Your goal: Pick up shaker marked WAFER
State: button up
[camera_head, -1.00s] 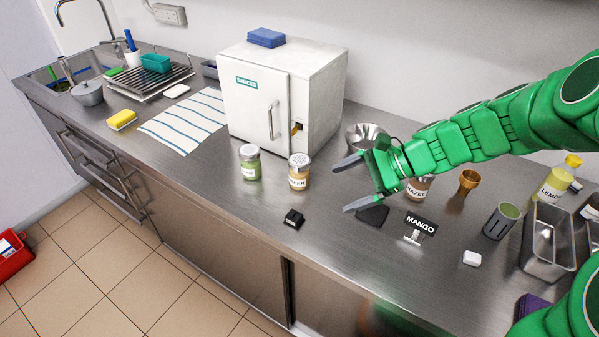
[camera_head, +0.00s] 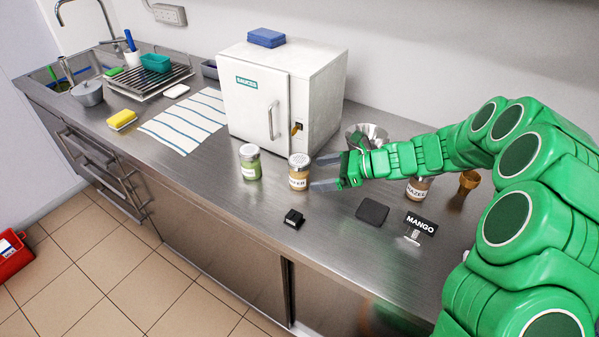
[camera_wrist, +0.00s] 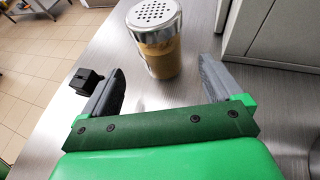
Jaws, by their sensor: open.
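The shaker marked WAFER (camera_head: 299,173) stands upright on the steel counter, with a perforated metal lid and tan contents. Its label is partly readable in the head view. My gripper (camera_head: 322,173) is just to its right, with its fingers pointing at it. In the wrist view the shaker (camera_wrist: 155,42) stands ahead of my open gripper (camera_wrist: 166,85), roughly centred between the fingers and a little beyond their tips. Nothing is held.
A green-filled shaker (camera_head: 250,163) stands left of the WAFER shaker. The white SAUCES cabinet (camera_head: 256,107) is behind. A small black block (camera_head: 293,219) lies in front. A HAZEL shaker (camera_head: 418,190), a metal bowl (camera_head: 371,132) and a MANGO sign (camera_head: 421,224) are to the right.

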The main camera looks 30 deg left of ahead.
aim_at(299, 172)
jog(key=shift+a+r+x, duration=0.1)
jog(key=shift+r+x, duration=0.05)
jog(key=shift+x, duration=1)
jog(key=shift+a+r+x, duration=0.1)
jog(key=shift+r+x, duration=0.1)
jog(key=shift+x, duration=1)
jog(key=shift+r+x, duration=0.15)
jog(key=shift+x, duration=1)
jog(key=c, duration=1.1)
jog(key=shift+r, duration=0.15)
